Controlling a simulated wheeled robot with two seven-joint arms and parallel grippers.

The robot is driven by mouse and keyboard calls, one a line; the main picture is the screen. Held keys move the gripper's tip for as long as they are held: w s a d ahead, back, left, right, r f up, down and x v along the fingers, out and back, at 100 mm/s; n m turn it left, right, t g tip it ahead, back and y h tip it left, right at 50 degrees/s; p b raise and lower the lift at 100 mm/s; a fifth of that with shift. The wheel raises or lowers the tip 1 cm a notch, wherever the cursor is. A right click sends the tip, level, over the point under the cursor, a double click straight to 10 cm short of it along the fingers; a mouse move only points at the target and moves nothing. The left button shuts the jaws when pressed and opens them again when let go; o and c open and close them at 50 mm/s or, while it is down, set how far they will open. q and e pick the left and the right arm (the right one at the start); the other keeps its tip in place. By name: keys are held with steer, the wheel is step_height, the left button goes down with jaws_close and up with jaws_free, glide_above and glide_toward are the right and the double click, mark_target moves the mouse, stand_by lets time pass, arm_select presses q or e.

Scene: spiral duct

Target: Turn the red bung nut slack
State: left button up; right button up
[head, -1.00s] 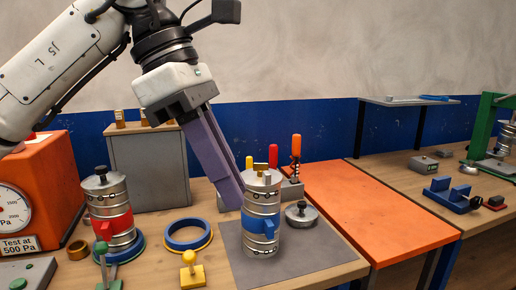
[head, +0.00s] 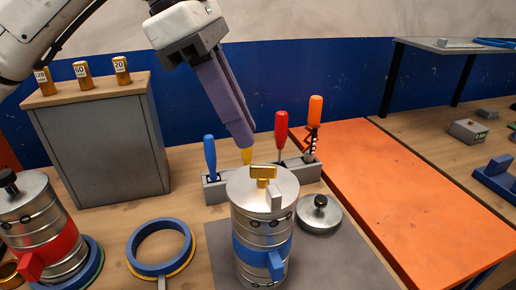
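A metal canister with a red band (head: 65,243) stands at the lower left, cut by the picture edge. A red block (head: 32,266) sticks out from its band; I cannot tell if this is the bung nut. A second canister with a blue band (head: 262,248) stands upright on a grey mat. It has a brass wing piece (head: 263,172) on its lid and a blue block (head: 275,264) on its side. My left gripper (head: 243,138) shows its purple fingers above and behind this canister, apart from the red one. Its fingers overlap, so the opening is hidden. My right gripper is not in view.
A blue and yellow ring (head: 160,272) lies between the canisters. A rack (head: 215,190) with several coloured-handled tools stands behind the blue-banded canister. A round lid (head: 320,216) lies right of it. A grey cabinet (head: 105,145) stands behind left. An orange surface (head: 420,200) is clear.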

mark_target(262, 166)
arm_select(q)
steer(key=x, duration=0.6)
steer(key=shift+w+d+f, duration=0.1)
steer(key=shift+d+f, duration=0.1)
steer(key=shift+f, duration=0.05)
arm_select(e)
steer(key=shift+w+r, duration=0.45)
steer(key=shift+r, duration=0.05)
arm_select(q)
steer(key=shift+c, duration=0.2)
jaws_close()
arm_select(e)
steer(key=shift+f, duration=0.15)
